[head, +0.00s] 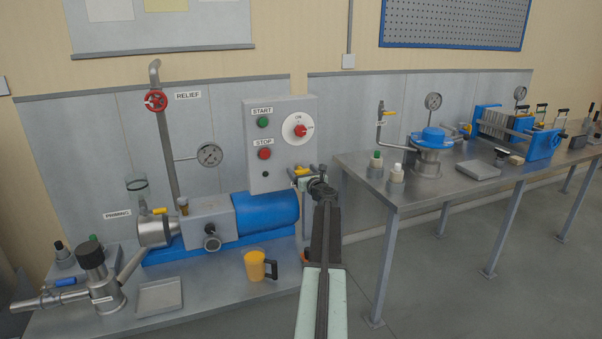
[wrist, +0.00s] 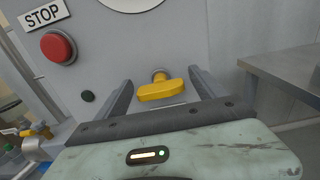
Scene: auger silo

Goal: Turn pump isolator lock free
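The grey control box (head: 258,150) carries a green START button (head: 263,122), a red STOP button (head: 265,154) and a red isolator dial (head: 300,131) on a white plate marked ON. A yellow wing-shaped lock knob (head: 302,171) sits low on the box's right side; it also shows in the wrist view (wrist: 163,91), its bar lying nearly level. My gripper (head: 308,174) is in front of the knob. In the wrist view my gripper (wrist: 160,78) is open, with one finger on each side of the knob and a visible gap to each. The dial is mostly out of the wrist view.
Below the box are a blue pump motor (head: 266,212) and a yellow jug (head: 256,266) on the left bench (head: 215,290). A red relief wheel (head: 156,101) and a gauge (head: 210,155) stand left. A second steel bench (head: 400,190) is at right, with floor between.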

